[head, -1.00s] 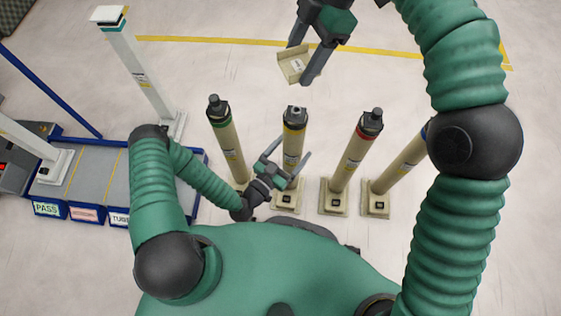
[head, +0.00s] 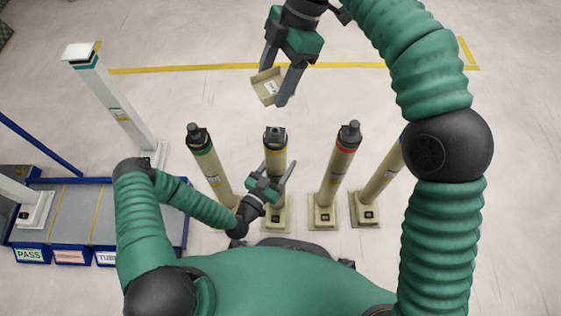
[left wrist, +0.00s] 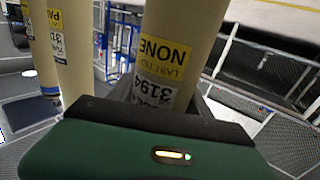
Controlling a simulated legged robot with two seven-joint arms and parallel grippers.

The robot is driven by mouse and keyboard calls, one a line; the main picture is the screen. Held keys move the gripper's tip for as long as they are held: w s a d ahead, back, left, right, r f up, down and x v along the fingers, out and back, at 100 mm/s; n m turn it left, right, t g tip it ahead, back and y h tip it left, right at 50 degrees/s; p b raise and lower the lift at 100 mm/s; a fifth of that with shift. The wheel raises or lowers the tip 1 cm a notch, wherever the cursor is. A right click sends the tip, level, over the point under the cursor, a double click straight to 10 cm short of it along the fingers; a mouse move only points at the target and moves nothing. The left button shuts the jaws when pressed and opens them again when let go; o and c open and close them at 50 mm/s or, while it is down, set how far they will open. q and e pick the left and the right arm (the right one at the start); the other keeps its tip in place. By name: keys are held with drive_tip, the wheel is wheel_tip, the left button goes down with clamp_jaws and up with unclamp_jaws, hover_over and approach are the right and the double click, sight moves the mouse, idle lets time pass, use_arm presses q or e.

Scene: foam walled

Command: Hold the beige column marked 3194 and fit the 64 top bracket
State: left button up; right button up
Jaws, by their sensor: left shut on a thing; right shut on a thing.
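In the left wrist view the column (left wrist: 188,25) carries yellow and white labels, one reading 3194 upside down. My left gripper (head: 279,168) is shut on this column, its fingers on either side of the shaft. My right gripper (head: 274,84) is shut on the top bracket (head: 265,89), a small beige tray-like piece with a white label. The bracket is held in the air, apart from the column and above its top in the picture.
Beige columns stand close by: a green-banded one (head: 209,165) left, a red-banded one (head: 338,165) right, and another (head: 382,185) partly behind my right arm. A white post (head: 118,105) and a blue-edged platform (head: 90,205) with bins are at left.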

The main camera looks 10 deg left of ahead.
use_arm(q)
clamp_jaws()
use_arm(e)
drive_tip(key=shift+d+f+m+t+y, duration=0.1)
drive_tip(key=shift+f+m+t+y, duration=0.15)
drive_tip(key=shift+f+m, duration=0.8)
drive_tip(key=shift+f+m+t+y, duration=0.2)
drive_tip(key=shift+f+m, duration=0.25)
drive_tip(key=shift+f, duration=1.2)
